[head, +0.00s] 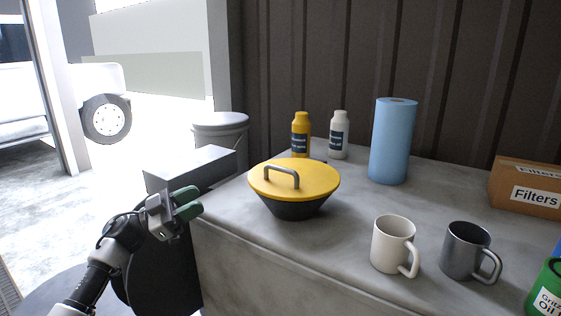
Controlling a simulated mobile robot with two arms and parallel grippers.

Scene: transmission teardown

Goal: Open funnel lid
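The funnel (290,208) is a dark bowl shape standing on the grey worktop. Its yellow lid (318,182) lies on top and covers it, with a grey arched handle (281,174) on the lid. My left gripper (193,203) has green fingertips and is left of the funnel, beyond the worktop's left edge. It is apart from the lid and handle. A narrow gap shows between its fingers, and nothing is seen between them. My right gripper is not in view.
A white mug (392,245) and a grey mug (464,250) stand at the front. Yellow (301,133) and white (339,134) bottles stand behind the funnel. A blue paper roll (393,140), a Filters box (527,188) and a green container (546,292) are to the right.

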